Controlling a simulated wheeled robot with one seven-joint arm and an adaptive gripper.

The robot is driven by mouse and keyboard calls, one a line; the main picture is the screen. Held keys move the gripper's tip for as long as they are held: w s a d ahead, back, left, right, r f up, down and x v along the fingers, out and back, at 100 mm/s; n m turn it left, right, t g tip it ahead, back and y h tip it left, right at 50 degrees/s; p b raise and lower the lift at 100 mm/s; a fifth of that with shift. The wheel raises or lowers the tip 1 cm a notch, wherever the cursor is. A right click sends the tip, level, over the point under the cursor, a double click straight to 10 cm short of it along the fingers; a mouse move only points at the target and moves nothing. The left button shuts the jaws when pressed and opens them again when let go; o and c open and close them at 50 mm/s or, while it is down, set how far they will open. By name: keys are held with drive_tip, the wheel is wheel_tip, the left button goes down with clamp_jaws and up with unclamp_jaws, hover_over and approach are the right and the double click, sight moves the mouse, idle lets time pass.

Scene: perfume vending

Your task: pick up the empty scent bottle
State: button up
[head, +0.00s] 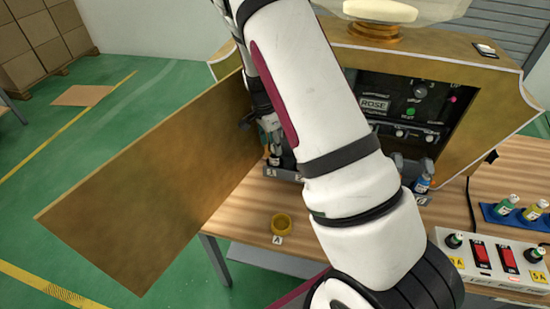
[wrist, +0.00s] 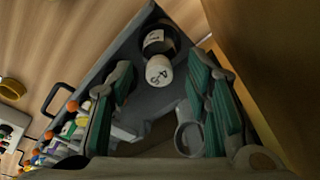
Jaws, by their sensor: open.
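In the wrist view, a dark bottle with a white cap (wrist: 159,71) marked with handwriting and a pale label stands in a grey tray (wrist: 195,25). I cannot tell whether it is empty. My gripper (wrist: 163,65) is open, its green-padded fingers on either side of the white cap, with gaps visible. In the head view my gripper (head: 275,133) is low at the left of the vending machine (head: 455,150), partly hidden by my arm. A small bottle (head: 274,159) shows just below it.
The machine's large panel (head: 150,180) stands open, close to my gripper's left. A switch box (head: 490,262) and a blue bottle rack (head: 515,222) are at right. Several small bottles (wrist: 68,130) line the wrist view's left.

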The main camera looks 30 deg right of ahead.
sight(275, 157)
drive_tip(key=f, duration=0.4)
drive_tip(key=d+f, duration=0.1)
drive_tip(key=f, duration=0.1)
drive_tip(key=c, duration=1)
